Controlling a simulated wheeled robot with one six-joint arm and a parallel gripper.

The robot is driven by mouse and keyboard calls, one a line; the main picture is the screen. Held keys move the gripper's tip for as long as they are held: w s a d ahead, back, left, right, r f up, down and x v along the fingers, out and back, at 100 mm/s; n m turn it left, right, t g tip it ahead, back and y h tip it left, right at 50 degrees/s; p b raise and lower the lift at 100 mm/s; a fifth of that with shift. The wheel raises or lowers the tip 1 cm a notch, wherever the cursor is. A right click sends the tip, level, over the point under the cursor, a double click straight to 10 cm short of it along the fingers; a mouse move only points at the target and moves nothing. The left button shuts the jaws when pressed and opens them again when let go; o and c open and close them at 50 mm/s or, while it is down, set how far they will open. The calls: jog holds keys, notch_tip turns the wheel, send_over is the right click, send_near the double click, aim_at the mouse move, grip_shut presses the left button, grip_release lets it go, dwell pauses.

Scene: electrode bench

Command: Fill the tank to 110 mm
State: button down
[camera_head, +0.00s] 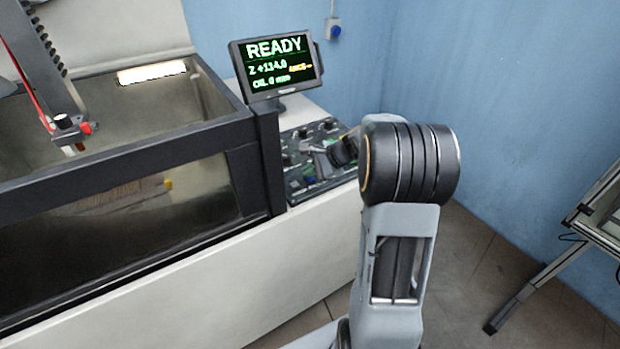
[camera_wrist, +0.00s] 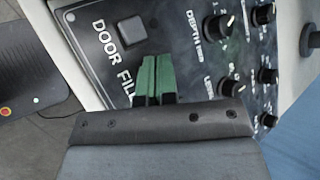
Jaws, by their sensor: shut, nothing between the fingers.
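The tank (camera_head: 215,100) stands at the left in the head view, with a dark frame and clear walls. Its monitor (camera_head: 277,62) reads READY, Z +134.0 and a last line that looks like 0 mm. The control panel (camera_head: 292,185) is right of the tank. My gripper (camera_wrist: 156,62) is shut and empty over the panel near FILL. It hides part of that area; I cannot tell whether it touches.
Several more knobs (camera_wrist: 264,14) line the panel's right side. A metal-framed stand (camera_head: 545,275) is at the head view's right. Tiled floor between is clear.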

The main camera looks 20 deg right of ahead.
aim_at(310, 179)
jog(key=shift+f, duration=0.35)
jog(key=shift+r, duration=0.2)
dwell(0.4)
jog(key=shift+r+p, duration=0.5)
jog(key=shift+r, duration=0.2)
jog(key=shift+r, duration=0.1)
notch_tip(310, 179, up, 5)
jog(key=p, duration=0.4)
dwell(0.7)
